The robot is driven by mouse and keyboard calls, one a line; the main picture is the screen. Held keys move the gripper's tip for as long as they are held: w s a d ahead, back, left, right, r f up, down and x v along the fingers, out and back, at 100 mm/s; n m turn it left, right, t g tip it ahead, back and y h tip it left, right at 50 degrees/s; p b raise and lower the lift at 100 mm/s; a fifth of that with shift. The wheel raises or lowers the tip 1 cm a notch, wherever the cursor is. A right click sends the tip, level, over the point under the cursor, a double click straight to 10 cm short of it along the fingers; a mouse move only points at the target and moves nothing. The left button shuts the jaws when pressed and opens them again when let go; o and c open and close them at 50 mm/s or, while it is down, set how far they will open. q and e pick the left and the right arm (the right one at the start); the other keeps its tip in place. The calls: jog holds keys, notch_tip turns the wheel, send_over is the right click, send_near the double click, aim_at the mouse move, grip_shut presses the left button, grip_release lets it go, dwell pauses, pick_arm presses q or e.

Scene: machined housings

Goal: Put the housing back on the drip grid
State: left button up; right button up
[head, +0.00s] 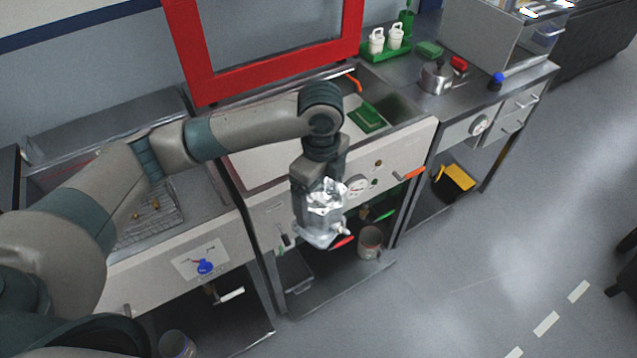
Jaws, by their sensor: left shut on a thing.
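The housing (322,230) is a shiny silver, machined metal part. My left gripper (322,192) points down and is shut on it, holding it in the air in front of the middle washing unit's front panel. The gripper's fingers are partly hidden by glare on the metal. The drip grid (150,213) is a wire rack on the left metal counter, left of and behind the held housing, partly covered by my left arm. A couple of small brass-coloured pieces (155,203) lie on it. My right gripper is not in view.
A red-framed window (187,50) stands above the middle basin, which holds a green block (366,117). The right counter carries a green tray (388,50) with white bottles and a metal pot (436,78). A bucket (370,241) sits on the lower shelf. Open floor lies to the right.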

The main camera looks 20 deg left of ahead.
aim_at(312, 236)
pick_arm(q)
jog(key=s+f+n, duration=0.1)
jog(key=s+n, duration=0.1)
jog(key=n, duration=0.2)
jog(key=s+f+n, duration=0.2)
jog(key=n, duration=0.3)
jog(key=s+f+n, duration=0.1)
jog(key=s+n, duration=0.2)
jog(key=n, duration=0.1)
jog(key=shift+d+f+n, duration=0.15)
jog(key=shift+f+n, duration=0.15)
jog(key=shift+f, duration=0.1)
jog(key=s+a+f+n+b, duration=0.3)
jog(key=a+f+n+b, duration=0.3)
jog(key=f, duration=0.5)
jog(key=n+b, duration=0.2)
jog(key=shift+a+b, duration=0.2)
jog(key=shift+b, duration=0.1)
jog(key=shift+s+a, duration=0.15)
